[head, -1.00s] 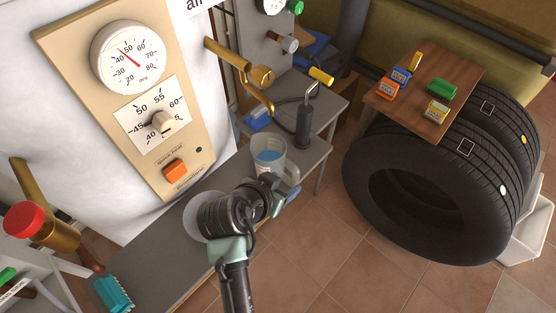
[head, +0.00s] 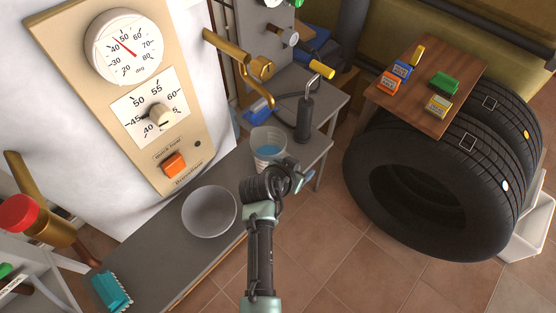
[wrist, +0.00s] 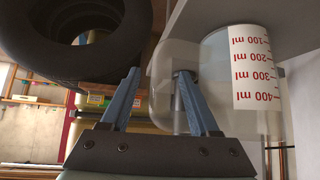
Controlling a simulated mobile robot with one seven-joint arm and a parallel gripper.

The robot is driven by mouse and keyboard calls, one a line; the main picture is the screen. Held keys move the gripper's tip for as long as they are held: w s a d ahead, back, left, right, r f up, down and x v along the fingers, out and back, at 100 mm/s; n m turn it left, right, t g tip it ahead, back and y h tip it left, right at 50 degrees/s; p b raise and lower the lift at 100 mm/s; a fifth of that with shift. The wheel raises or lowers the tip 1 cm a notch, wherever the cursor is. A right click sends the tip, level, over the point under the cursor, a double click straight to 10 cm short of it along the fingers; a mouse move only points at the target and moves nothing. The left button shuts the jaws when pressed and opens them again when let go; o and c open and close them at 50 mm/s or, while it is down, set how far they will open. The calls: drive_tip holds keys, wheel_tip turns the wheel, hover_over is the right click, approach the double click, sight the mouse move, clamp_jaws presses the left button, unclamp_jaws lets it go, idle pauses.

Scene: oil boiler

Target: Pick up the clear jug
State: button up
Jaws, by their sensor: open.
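The clear jug (head: 268,141) stands on the grey bench, with blue showing inside it. In the wrist view the jug (wrist: 215,75) appears upside down at the right, with a white label of red ml marks. My gripper (head: 297,170) is at the jug's right, front side in the head view. In the wrist view my gripper (wrist: 158,74) is open, its two blue fingers apart. The jug's translucent handle (wrist: 158,88) shows at the right finger and partly in the gap between the fingers. I cannot tell whether a finger touches it.
A grey bowl (head: 209,212) sits on the bench (head: 170,255) in front of the jug. A dark hand pump (head: 305,118) stands behind it, near a brass crank (head: 259,68). Large tyres (head: 420,190) stand at right.

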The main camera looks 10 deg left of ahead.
drive_tip(key=shift+w+d+f, duration=0.15)
drive_tip(key=shift+w+f, duration=0.1)
clamp_jaws()
idle(1.4)
